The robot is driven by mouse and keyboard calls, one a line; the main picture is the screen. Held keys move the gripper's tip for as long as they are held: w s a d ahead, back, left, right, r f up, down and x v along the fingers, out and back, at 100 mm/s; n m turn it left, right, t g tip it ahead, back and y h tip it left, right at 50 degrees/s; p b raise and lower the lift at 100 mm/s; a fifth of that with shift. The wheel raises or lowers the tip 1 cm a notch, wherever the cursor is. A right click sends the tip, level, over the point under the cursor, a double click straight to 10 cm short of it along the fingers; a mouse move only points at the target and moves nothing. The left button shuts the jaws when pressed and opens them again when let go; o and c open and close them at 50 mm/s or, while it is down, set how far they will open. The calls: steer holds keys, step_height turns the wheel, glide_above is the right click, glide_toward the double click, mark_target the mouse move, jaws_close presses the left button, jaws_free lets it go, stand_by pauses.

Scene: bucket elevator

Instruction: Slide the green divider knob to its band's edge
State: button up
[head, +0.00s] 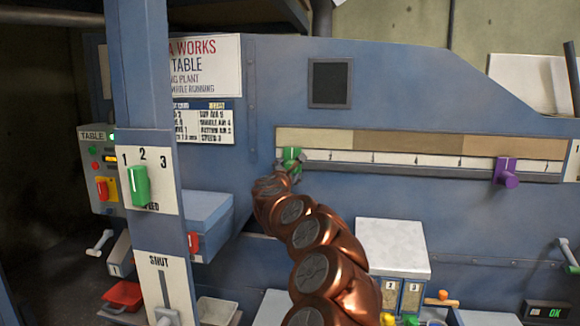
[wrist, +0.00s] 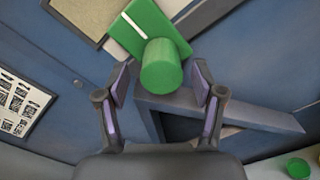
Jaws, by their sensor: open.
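The green divider knob (head: 291,155) is at the left end of a long scale rail (head: 400,158) in the head view. In the wrist view the knob (wrist: 161,66) is a green cylinder on a green plate with a white line. My gripper (wrist: 160,82) is open, with one finger on each side of the knob's near end. I cannot tell whether a finger touches it. In the head view my copper-coloured arm reaches up to the knob, and my gripper (head: 284,168) partly hides it.
A purple knob (head: 506,171) sits further right on the same rail. Above the rail runs a band strip of light, brown and tan sections (head: 408,143). A blue post (head: 146,70) with a green speed knob (head: 138,186) stands at left. A pale-topped box (head: 393,235) is below the rail.

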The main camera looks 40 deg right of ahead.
steer(key=shift+p+x, duration=0.5)
steer(key=shift+x, duration=0.65)
steer(key=shift+d, duration=0.1)
jaws_close()
